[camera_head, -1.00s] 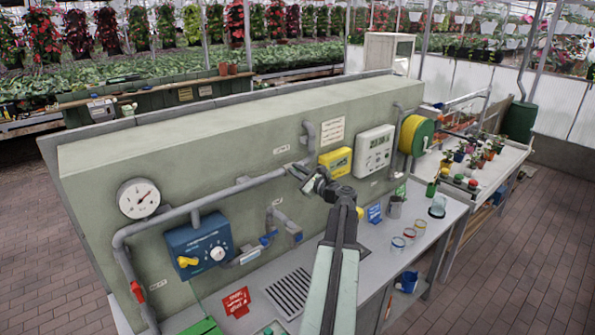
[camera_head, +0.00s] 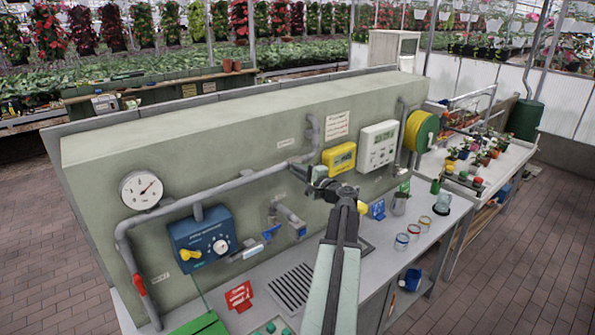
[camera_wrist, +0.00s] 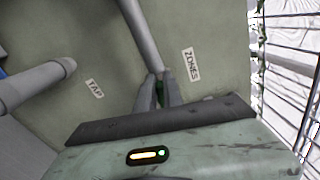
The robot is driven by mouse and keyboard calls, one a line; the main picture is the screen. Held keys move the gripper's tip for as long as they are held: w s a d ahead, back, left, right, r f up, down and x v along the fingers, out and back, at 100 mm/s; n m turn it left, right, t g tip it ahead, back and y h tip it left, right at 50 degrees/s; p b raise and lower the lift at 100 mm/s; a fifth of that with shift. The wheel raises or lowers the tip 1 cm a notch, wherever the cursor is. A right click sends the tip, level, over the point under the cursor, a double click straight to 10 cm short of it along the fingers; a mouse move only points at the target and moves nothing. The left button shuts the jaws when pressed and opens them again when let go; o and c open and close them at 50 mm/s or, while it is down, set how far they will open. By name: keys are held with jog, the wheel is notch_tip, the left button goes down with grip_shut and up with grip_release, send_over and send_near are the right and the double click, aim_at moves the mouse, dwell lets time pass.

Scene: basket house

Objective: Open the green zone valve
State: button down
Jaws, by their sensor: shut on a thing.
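My gripper (camera_head: 306,173) reaches the sloping grey-green panel by the grey pipe, below the small label. In the wrist view its two dark fingers (camera_wrist: 160,92) are close together at the end of the grey pipe (camera_wrist: 143,38), between the "TAP" and "ZONES" labels. A thin sliver of green, the green zone valve (camera_wrist: 160,87), shows between the fingers. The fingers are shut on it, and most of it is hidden. In the head view the gripper covers the valve. How far its handle is turned cannot be told.
The blue tap handle (camera_head: 271,232) and a blue control box (camera_head: 201,240) are left of my gripper. A red valve handle (camera_head: 139,285) is on the pipe at far left. A yellow box (camera_head: 339,158) is just right of the gripper.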

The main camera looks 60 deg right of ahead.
jog(key=shift+f+n, duration=0.25)
jog(key=shift+n, duration=0.55)
jog(key=c, duration=1.5)
grip_release()
jog(key=v, duration=0.8)
